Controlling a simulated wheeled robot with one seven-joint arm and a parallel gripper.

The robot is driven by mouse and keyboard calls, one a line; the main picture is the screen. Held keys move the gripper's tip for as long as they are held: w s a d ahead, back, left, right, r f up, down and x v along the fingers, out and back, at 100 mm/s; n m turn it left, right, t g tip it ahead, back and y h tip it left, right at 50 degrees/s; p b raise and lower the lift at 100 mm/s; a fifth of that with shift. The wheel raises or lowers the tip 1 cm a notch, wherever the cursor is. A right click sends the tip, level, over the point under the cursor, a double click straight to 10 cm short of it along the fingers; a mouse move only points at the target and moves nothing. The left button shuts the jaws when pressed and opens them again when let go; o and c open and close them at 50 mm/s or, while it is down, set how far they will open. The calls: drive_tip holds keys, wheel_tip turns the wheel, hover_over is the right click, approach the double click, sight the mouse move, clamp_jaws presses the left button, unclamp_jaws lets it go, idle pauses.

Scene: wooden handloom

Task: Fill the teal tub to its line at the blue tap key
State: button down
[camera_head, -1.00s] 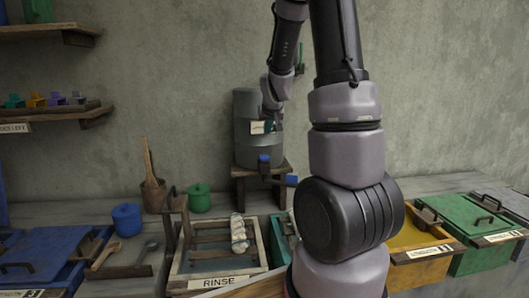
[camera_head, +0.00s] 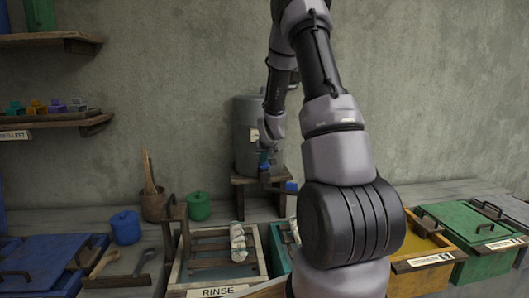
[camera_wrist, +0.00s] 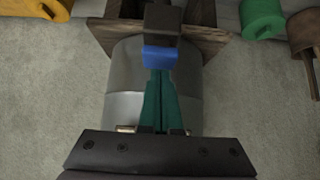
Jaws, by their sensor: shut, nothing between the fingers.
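The blue tap key (camera_wrist: 160,56) sits on the dark tap at the front of the grey tank (camera_head: 246,120). In the wrist view my gripper (camera_wrist: 159,76) has its teal fingers together, tips right at the key's edge; I cannot tell whether they touch it. In the head view my gripper (camera_head: 264,157) is in front of the tank at tap height, and the key is mostly hidden there. The teal tub (camera_head: 278,247) appears to be the box beside the rinse tray, partly hidden by my arm. Its line and water level are not visible.
The tank stands on a wooden stand (camera_head: 245,183). Yellow and green (camera_head: 465,232) bins are at right.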

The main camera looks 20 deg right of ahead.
sight(264, 166)
drive_tip(key=shift+f, duration=0.2)
drive_tip(key=shift+s+f, duration=0.1)
drive_tip(key=shift+f, duration=0.85)
drive_tip(key=shift+s+f, duration=0.25)
drive_tip(key=shift+f, duration=0.05)
drive_tip(key=shift+s+a, duration=0.1)
idle(2.2)
drive_tip(key=shift+w+r, duration=0.2)
drive_tip(key=shift+r, duration=0.2)
drive_tip(key=s+a+r, duration=0.1)
drive_tip(key=s+r, duration=0.5)
drive_tip(key=r, duration=0.5)
drive_tip(key=shift+s+a+r, duration=0.25)
drive_tip(key=shift+a, duration=0.15)
